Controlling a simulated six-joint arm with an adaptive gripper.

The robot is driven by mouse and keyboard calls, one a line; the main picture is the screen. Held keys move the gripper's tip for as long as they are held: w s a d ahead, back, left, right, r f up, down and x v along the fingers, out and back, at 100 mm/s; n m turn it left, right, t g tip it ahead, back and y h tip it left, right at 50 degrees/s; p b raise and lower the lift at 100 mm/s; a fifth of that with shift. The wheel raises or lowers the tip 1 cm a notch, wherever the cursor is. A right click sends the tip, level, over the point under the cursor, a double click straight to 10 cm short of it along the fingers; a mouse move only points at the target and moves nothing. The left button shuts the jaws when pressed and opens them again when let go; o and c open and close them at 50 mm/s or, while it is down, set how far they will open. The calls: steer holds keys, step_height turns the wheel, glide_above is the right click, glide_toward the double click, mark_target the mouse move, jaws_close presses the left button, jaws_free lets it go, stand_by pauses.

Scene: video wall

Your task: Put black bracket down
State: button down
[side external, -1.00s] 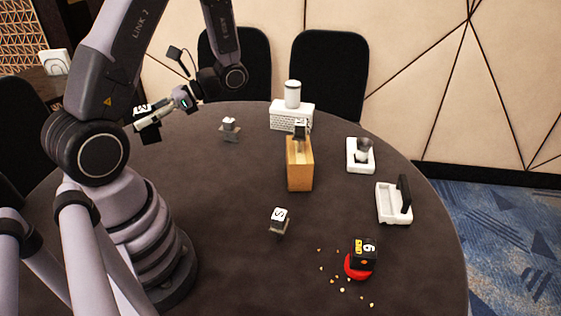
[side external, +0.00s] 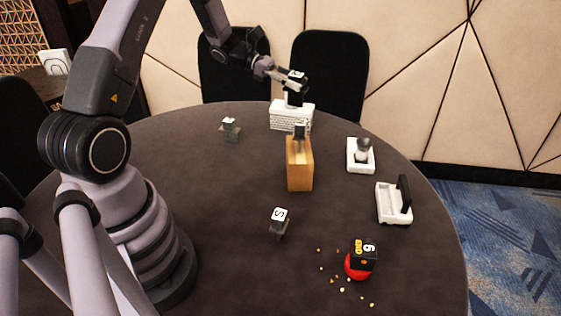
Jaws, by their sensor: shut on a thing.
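My gripper (side external: 281,76) is at the back of the table, shut on the black bracket (side external: 294,98). The bracket is dark, with a white marked face (side external: 297,76) at its top. It is over or on the white box (side external: 291,117) with a grid-patterned front; I cannot tell whether it touches the box. The white cylinder on that box is hidden behind the gripper and the bracket.
A wooden block (side external: 299,170) with a grey piece on top stands just in front. White trays (side external: 361,168) (side external: 392,216) are at the right. A black cube (side external: 364,254) on a red base and scattered crumbs are at the front right. Small labelled blocks (side external: 279,217) (side external: 230,127) stand left.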

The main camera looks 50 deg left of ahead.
mark_target(298, 103)
steer(key=w+a+r+n+t+y, duration=0.2)
steer(key=w+a+n+t, duration=0.1)
steer(key=w, duration=0.1)
step_height(298, 103, down, 10)
steer(key=f, duration=0.1)
steer(key=w+a+f, duration=0.1)
steer(key=w+f, duration=0.2)
steer(key=w, duration=0.1)
steer(key=w+a+f, duration=0.1)
steer(key=w+f, duration=0.2)
steer(key=w, duration=0.2)
steer(key=w+a+f, duration=0.1)
steer(key=w+f, duration=0.2)
steer(key=w, duration=0.1)
steer(key=shift+w+a+f, duration=0.2)
steer(key=shift+a+f, duration=0.15)
steer(key=shift+w+f, duration=0.15)
steer(key=shift+f, duration=1.45)
steer(key=shift+f, duration=0.1)
steer(key=c, duration=1.1)
jaws_free()
steer(key=shift+f, duration=0.1)
